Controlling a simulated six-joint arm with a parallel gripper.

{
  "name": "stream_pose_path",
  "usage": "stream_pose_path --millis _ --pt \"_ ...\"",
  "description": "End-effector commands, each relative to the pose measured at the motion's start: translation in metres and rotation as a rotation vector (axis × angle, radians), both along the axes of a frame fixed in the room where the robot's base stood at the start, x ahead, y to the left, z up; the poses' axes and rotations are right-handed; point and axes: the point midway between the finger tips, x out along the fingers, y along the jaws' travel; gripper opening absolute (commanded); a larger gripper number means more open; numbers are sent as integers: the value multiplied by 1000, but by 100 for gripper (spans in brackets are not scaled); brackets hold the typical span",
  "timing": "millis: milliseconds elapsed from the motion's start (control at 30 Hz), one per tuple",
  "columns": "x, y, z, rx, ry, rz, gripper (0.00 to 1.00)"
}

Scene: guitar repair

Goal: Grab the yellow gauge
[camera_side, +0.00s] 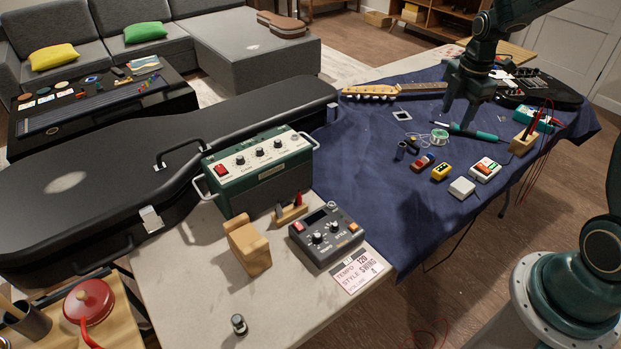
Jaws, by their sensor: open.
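A small yellow block-shaped device with a dark top patch, which looks like the yellow gauge (441,172), lies on the dark blue cloth (372,215). It sits between a small red item (422,162) and a white device with coloured marks (485,170). My gripper (458,122) points down over the cloth, behind and above the gauge in the picture. Its fingers are apart, with nothing seen between them. They look clear of the gauge.
A soldering-iron-like tool (474,133) and a wire spool (439,137) lie near my gripper. A white box (462,188) is close to the gauge. A guitar neck (395,91) lies behind. A green amplifier (260,168) and a grey pedal (326,237) stand at the left.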

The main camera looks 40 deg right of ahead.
Motion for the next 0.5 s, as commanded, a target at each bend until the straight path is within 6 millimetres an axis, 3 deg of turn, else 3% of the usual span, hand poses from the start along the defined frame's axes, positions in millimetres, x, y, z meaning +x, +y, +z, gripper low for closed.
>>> stream_pose_path --millis 33,233,500 --pt "1 -10 -14 5 18 36 53" --pt "4 -38 -54 19 61 185 53" --pt "4 -52 -75 27 78 269 53"
